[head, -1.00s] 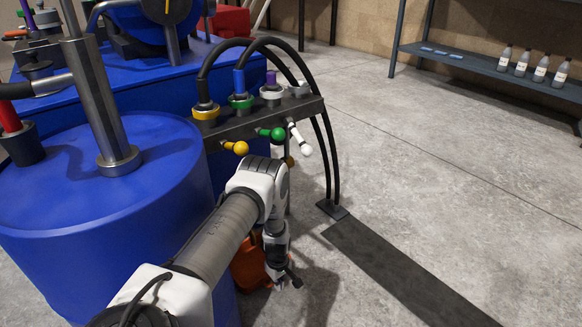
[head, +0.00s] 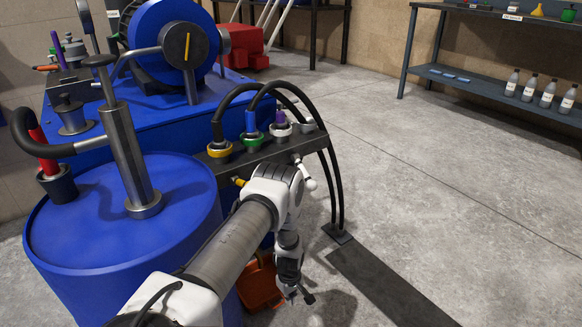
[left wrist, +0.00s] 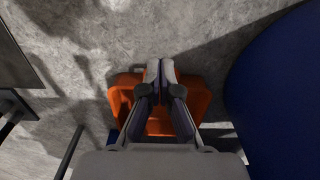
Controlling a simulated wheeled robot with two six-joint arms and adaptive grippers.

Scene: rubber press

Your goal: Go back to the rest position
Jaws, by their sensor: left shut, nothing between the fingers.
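My left gripper (head: 299,297) hangs pointing down in front of the blue press, beside the blue drum (head: 85,225). In the left wrist view its two fingers (left wrist: 160,66) are together, with nothing held. Below it an orange object (left wrist: 203,98) lies on the floor; it also shows in the head view (head: 258,283), partly hidden by my left arm. My right gripper is in neither current view.
A manifold bar (head: 317,138) with coloured valves and black hoses (head: 336,200) stands close behind my left arm. A shelf (head: 468,80) with several bottles is at the far right. The concrete floor (head: 450,210) on the right is clear.

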